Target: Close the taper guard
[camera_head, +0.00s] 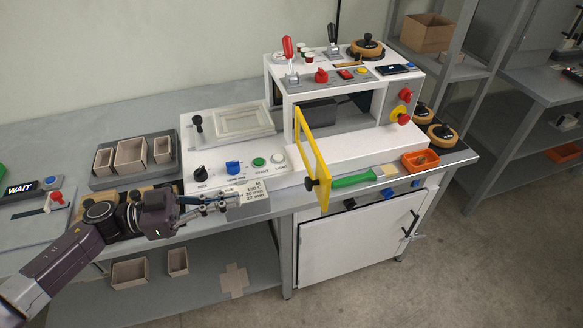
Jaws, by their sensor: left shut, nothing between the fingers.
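The taper guard seems to be the yellow frame (322,174) with a dark knob (312,184) near its lower end. It stands out from the front of the white machine (350,131), swung open, leaving the machine's bay (352,112) uncovered. My left gripper (232,200) is shut and empty. It is left of the yellow frame, in front of the control panel, close to a small label block (254,194) reading 150 C and other values. I cannot tell whether the gripper touches the block. My right gripper does not show.
A green-handled tool (354,180) and an orange bin (420,160) lie right of the frame. Knobs and buttons (233,167) line the panel behind my gripper. A tray of cardboard boxes (132,154) stands at left. The space before the bench's right half is clear.

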